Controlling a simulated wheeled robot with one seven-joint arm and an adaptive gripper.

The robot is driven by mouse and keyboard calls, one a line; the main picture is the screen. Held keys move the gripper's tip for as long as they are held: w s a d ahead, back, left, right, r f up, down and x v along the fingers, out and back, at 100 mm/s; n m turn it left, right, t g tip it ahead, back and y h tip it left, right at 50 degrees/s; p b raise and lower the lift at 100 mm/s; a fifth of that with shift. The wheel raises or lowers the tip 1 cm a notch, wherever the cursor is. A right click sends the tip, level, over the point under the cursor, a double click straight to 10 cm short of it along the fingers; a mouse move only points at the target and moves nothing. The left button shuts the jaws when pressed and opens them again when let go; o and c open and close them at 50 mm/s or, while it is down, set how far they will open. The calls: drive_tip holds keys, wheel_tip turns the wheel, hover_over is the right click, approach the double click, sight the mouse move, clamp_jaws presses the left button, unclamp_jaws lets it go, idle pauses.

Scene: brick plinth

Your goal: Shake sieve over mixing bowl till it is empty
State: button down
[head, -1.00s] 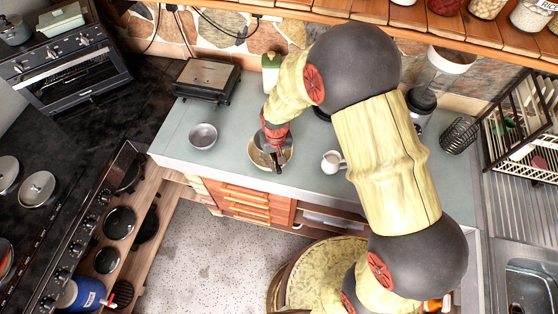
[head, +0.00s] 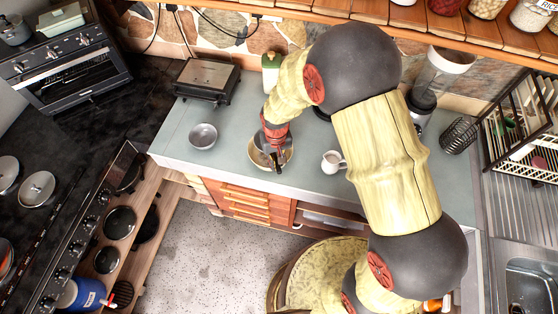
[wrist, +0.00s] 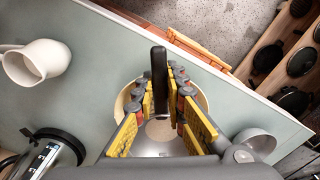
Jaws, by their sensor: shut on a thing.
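The mixing bowl (head: 289,157), with a cream rim, stands on the grey counter near its front edge. It also shows in the wrist view (wrist: 204,101), under my gripper. My gripper (head: 277,158) points down over the bowl. In the wrist view my gripper (wrist: 160,95) has its yellow-padded fingers shut on the black handle of the sieve (wrist: 158,72). The handle stands up between the fingers. A pale patch on a grey surface shows below the fingers; I cannot tell whether it lies in the sieve or the bowl. The sieve's mesh is mostly hidden.
A grey metal bowl (head: 203,136) stands left of the mixing bowl. A white jug (head: 332,161) stands to its right. A press grill (head: 207,79) and a green-capped bottle (head: 270,70) stand behind. A coil rack (head: 459,135) is farther right. Counter between these is clear.

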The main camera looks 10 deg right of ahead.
idle(1.0)
drive_tip(key=shift+d, duration=0.1)
